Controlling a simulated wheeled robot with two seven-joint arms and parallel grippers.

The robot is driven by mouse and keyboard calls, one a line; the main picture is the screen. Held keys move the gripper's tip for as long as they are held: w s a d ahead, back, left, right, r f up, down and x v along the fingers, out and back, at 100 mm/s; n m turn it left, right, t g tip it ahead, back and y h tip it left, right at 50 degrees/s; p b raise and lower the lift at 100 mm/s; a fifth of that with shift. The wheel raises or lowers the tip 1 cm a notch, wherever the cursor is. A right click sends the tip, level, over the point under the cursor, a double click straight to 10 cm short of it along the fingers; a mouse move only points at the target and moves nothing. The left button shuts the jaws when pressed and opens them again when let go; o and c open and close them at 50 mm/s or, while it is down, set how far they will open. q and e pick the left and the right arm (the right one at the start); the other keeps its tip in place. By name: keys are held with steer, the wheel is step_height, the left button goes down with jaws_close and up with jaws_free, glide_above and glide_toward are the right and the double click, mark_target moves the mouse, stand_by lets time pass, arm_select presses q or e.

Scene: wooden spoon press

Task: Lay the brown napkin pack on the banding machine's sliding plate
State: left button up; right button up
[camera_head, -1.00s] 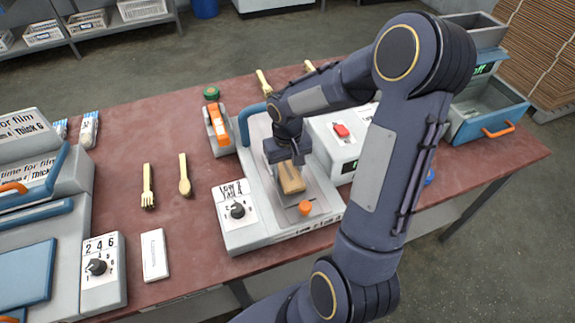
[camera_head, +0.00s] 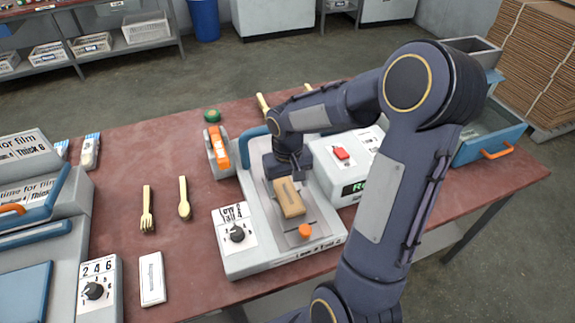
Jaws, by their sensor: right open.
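The brown napkin pack (camera_head: 289,198) lies on the grey sliding plate (camera_head: 304,236) of the banding machine (camera_head: 252,262). My right gripper (camera_head: 286,173) is just behind the pack, pointing down. It is open and apart from the pack, as far as this view shows; its fingertips are partly hidden. The plate has an orange knob (camera_head: 305,231) at its front, and the machine has a dial (camera_head: 237,235) at left and a blue handle (camera_head: 245,150). My left gripper is not in view.
A wooden fork (camera_head: 147,208), a wooden spoon (camera_head: 184,198) and a white pack (camera_head: 152,279) lie on the red table left of the machine. An orange tape dispenser (camera_head: 218,148) stands behind. A white box with a red button (camera_head: 342,153) stands at right.

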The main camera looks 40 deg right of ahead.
mark_target(287, 194)
step_height(287, 194, up, 8)
steer(key=s+a+r+n+t+y, duration=0.1)
steer(key=s+a+t+y, duration=0.1)
steer(key=s+a, duration=0.4)
steer(key=s+a+r+n+t+y, duration=0.1)
steer(key=s+a+r+t, duration=0.1)
steer(key=s+a, duration=0.4)
steer(key=s+t, duration=0.1)
steer(key=s, duration=0.2)
steer(key=shift+s+a+r+t+y, duration=0.15)
steer(key=shift+s+t+y, duration=0.15)
steer(key=shift+y, duration=0.1)
